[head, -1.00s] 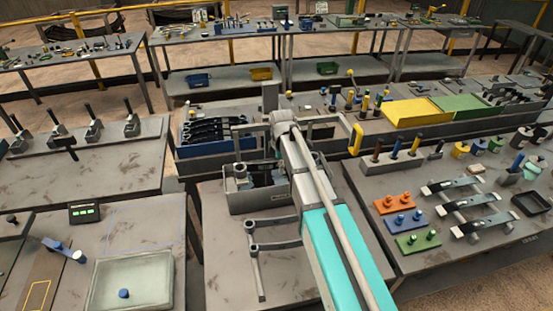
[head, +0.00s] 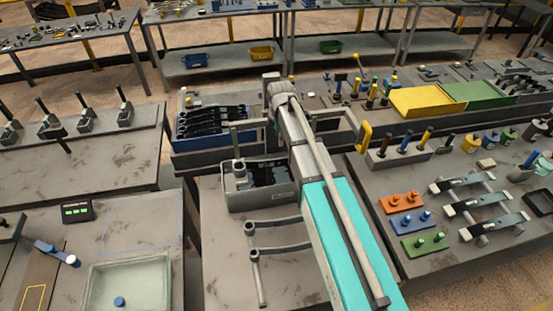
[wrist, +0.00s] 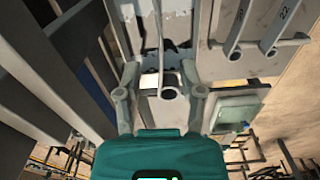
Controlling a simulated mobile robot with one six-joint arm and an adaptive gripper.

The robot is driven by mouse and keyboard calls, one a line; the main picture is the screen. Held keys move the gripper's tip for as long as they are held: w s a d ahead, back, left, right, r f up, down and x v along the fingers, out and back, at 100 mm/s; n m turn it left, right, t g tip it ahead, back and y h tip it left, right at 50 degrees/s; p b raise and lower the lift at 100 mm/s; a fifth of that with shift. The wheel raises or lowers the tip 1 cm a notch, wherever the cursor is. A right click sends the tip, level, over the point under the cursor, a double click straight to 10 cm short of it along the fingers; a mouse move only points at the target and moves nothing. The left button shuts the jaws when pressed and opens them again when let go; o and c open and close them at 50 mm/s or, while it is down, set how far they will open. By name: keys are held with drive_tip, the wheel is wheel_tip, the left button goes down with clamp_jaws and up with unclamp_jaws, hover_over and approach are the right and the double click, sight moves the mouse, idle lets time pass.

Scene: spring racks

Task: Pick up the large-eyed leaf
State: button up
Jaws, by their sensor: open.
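My gripper shows in the wrist view (wrist: 162,93) with its two grey fingers apart. A grey round eye (wrist: 168,93) on a long bar shows between the fingertips in the picture; I cannot tell whether they touch it or whether it is the large-eyed leaf. No label names the leaf.
A grey bin (head: 250,202) with dark contents stands by my arm. Behind it a blue tray (head: 180,138) holds several dark leaves. Right are leaves on stands (head: 465,182) and coloured peg blocks (head: 403,203). Left is a pale tray (head: 100,290). Dark bars (wrist: 50,95) crowd the wrist view's left.

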sight(278, 162)
drive_tip(key=shift+f, duration=0.1)
idle(0.3)
wheel_tip(278, 162, down, 8)
drive_tip(key=b, duration=0.8)
drive_tip(key=shift+a+f+b, duration=0.1)
drive_tip(key=shift+f+b, duration=0.1)
drive_tip(key=shift+b, duration=0.1)
drive_tip(key=shift+a+f+b, duration=0.15)
drive_tip(key=shift+f+b, duration=2.45)
drive_tip(key=shift+c, duration=0.2)
clamp_jaws()
